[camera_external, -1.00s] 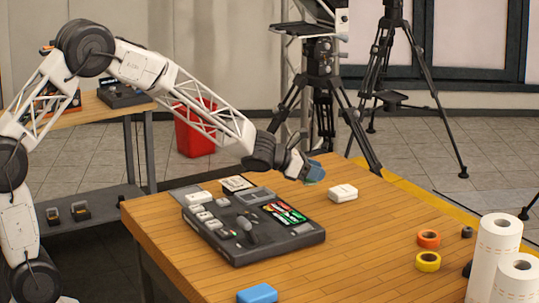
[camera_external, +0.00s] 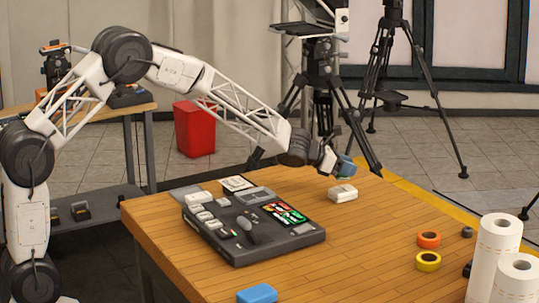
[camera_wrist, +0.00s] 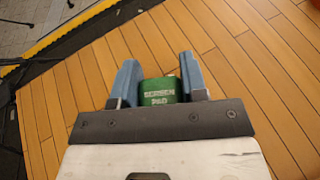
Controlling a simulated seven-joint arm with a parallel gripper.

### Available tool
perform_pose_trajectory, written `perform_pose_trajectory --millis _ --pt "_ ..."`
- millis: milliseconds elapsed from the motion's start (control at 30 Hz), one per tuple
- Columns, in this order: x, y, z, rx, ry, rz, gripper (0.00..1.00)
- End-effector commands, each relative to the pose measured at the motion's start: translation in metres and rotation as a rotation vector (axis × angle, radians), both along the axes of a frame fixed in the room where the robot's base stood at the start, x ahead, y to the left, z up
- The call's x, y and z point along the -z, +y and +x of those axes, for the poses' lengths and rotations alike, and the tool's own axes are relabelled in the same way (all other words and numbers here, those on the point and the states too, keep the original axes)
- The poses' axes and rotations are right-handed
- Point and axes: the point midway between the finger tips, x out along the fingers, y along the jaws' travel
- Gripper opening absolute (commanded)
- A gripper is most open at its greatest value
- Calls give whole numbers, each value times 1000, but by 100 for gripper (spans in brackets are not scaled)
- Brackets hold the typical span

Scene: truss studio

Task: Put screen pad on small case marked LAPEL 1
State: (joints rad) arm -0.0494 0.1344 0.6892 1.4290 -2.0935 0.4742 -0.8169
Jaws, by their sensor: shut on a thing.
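The screen pad (camera_wrist: 160,90) is a green block with pale lettering in the wrist view. My gripper (camera_wrist: 158,84) is shut on it, with a blue finger on each side. In the external view my gripper (camera_external: 343,167) is above the table, over or just behind a small white case (camera_external: 343,193). The case lies on the table to the right of the dark console. Its marking is too small to read, so I cannot tell whether it is LAPEL 1. It cannot be made out in the wrist view. The pad is largely hidden by the fingers in the external view.
A dark console (camera_external: 265,243) with several white pieces stands on the wooden table (camera_external: 365,250). A blue block (camera_external: 257,294), an orange roll (camera_external: 428,240), a yellow roll (camera_external: 428,262) and white paper rolls (camera_external: 492,250) stand nearer the front. Wood around the white case is clear.

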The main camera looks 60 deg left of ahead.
Motion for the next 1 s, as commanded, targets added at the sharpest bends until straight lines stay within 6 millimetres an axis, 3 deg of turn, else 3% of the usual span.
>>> perform_pose_trajectory --millis 567,1000 --pt "2 0 9 0 -1 0 17" --pt "35 0 8 0 -1 0 17"
